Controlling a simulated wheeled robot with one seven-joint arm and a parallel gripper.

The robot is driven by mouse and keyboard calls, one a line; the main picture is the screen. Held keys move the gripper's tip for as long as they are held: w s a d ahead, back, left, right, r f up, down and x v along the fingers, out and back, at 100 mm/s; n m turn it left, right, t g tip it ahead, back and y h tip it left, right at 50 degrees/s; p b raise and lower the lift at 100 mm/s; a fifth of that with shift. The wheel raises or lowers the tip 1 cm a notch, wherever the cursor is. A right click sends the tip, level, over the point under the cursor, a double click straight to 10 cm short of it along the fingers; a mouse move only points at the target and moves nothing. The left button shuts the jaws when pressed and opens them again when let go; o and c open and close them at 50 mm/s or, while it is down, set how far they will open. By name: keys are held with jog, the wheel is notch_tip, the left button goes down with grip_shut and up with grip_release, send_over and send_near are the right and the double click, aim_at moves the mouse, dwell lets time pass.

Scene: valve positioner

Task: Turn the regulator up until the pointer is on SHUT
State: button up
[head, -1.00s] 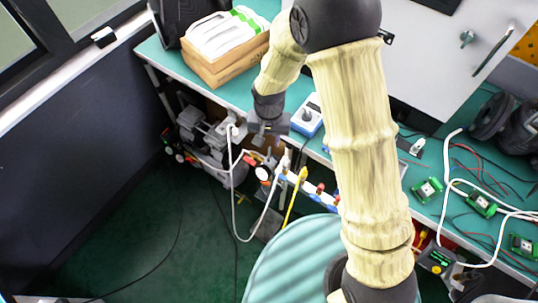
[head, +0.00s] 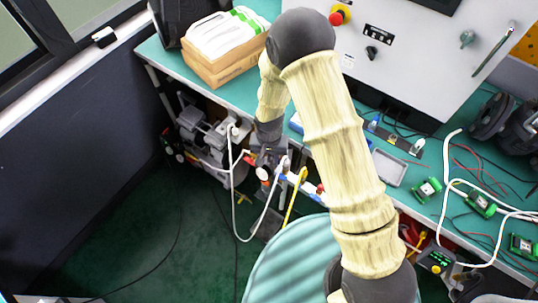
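My gripper (head: 267,152) is at the end of my arm, just below the front edge of the bench. It points down close above a small round white gauge (head: 262,173) on a dark fitting, which looks like the regulator's. The gripper partly hides this fitting, and I cannot tell whether it touches it. Its fingers are too small and dark to show whether they are open or shut. A grey valve assembly (head: 210,135) sits left of it under the bench edge, with a white hose (head: 232,185) looping down. No pointer or SHUT marking is legible.
The green bench top (head: 178,65) lies above, with a cardboard box (head: 225,70) of white-green packs. A yellow-handled part (head: 296,190) and blue-white fittings sit right of my gripper. A white panel (head: 410,50) with a red button (head: 337,17) stands behind. Floor at left is open.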

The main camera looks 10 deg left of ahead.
grip_shut()
